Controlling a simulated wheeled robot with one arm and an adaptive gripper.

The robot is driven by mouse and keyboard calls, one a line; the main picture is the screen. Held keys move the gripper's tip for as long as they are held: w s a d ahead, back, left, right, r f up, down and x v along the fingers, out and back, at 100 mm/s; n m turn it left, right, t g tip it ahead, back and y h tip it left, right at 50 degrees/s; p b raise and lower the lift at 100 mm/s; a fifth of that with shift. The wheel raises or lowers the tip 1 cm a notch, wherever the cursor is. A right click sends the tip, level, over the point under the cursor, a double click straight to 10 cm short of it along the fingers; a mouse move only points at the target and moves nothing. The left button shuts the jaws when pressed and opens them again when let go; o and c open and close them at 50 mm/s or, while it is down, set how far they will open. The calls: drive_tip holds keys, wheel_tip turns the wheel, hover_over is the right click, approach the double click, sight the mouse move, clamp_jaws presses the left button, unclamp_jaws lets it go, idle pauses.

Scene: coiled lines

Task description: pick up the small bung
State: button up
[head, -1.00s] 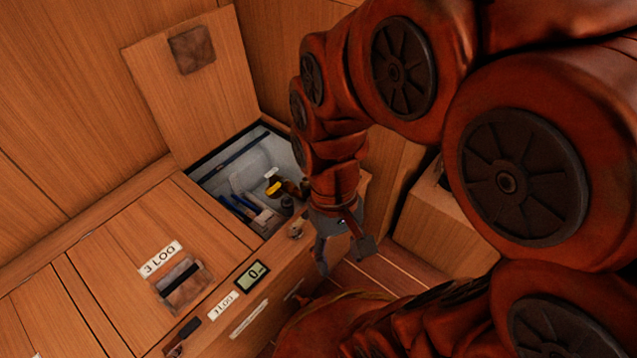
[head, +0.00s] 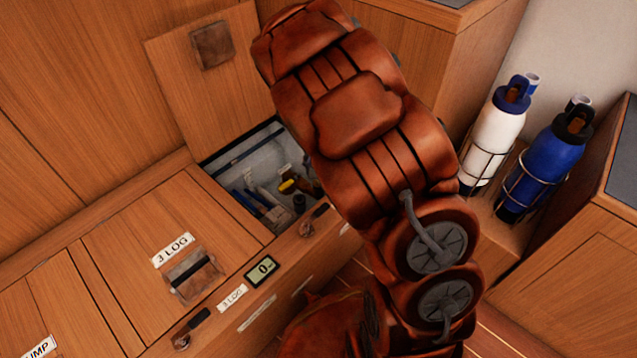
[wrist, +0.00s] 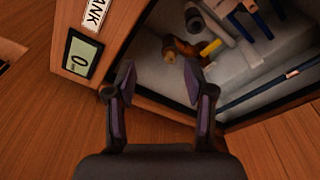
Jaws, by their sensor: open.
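In the wrist view my gripper (wrist: 166,88) is open and empty, its two dark fingers apart over the near edge of an open locker. A short brown piece (wrist: 172,50) lies in the locker beyond the fingertips, against a brown-and-yellow thing (wrist: 210,47). I cannot tell for sure whether that brown piece is the small bung. In the head view the open locker (head: 228,176) holds a small dark cylinder (head: 299,202) near its front right, and the yellow-and-brown thing (head: 288,186). My arm hides the locker's right end and my gripper there.
Blue-handled tools (head: 262,205) lie in the locker. Its raised wooden lid (head: 205,85) leans behind. A white bottle (head: 495,135) and a blue bottle (head: 545,165) stand in racks at right.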

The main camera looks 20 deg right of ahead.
drive_tip(key=t, duration=0.1)
approach(318, 185)
drive_tip(key=shift+m+h, duration=0.4)
drive_tip(key=shift+w+b+x, duration=0.2)
drive_tip(key=shift+b+x, duration=0.35)
drive_tip(key=shift+x, duration=0.5)
drive_tip(key=shift+w+b+x, duration=0.15)
drive_tip(key=shift+b+x, duration=0.45)
drive_tip(key=shift+x, duration=0.45)
drive_tip(key=shift+w+b+x, duration=0.2)
drive_tip(key=shift+b+x, duration=0.35)
drive_tip(key=shift+x, duration=0.5)
drive_tip(key=shift+r, duration=0.1)
drive_tip(key=shift+c, duration=0.4)
drive_tip(key=c, duration=0.8)
